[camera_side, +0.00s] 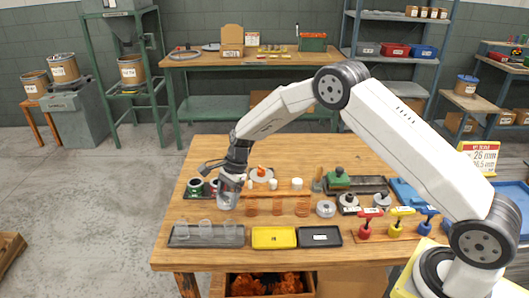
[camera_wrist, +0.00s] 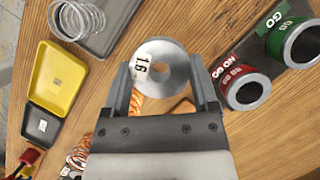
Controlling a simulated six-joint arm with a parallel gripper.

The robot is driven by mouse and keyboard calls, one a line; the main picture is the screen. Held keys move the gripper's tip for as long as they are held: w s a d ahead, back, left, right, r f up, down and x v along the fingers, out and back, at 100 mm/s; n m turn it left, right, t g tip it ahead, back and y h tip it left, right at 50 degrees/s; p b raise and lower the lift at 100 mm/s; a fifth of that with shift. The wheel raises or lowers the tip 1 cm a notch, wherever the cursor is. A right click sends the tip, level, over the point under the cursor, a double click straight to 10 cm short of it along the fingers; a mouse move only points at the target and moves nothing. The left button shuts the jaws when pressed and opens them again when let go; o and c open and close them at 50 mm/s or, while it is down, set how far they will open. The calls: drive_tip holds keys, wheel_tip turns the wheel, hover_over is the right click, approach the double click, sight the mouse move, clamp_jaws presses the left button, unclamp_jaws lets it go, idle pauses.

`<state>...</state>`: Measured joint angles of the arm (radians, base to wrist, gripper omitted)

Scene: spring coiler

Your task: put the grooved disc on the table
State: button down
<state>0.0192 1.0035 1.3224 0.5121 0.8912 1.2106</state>
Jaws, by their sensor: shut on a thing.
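In the side view my gripper (camera_side: 229,193) points down over the left part of the wooden table (camera_side: 180,253). The disc is small and hard to make out there. I cannot tell whether it touches the tabletop.
Red and green GO/NO GO gauges (camera_wrist: 262,64) stand close by. A grey tray (camera_side: 206,242) with clear coils, a yellow tray (camera_side: 273,238) and a black tray (camera_side: 320,237) line the front. Copper springs (camera_side: 277,206) and another grey disc (camera_side: 326,209) lie to the right.

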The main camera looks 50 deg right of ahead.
sight(229, 198)
drive_tip(key=shift+w+f, duration=0.3)
drive_tip(key=shift+f, duration=1.45)
drive_tip(key=shift+f, duration=0.2)
unclamp_jaws()
drive_tip(key=shift+r, duration=0.1)
drive_tip(key=v, duration=1.2)
drive_tip(key=shift+s+r, duration=0.1)
drive_tip(key=shift+s, duration=0.05)
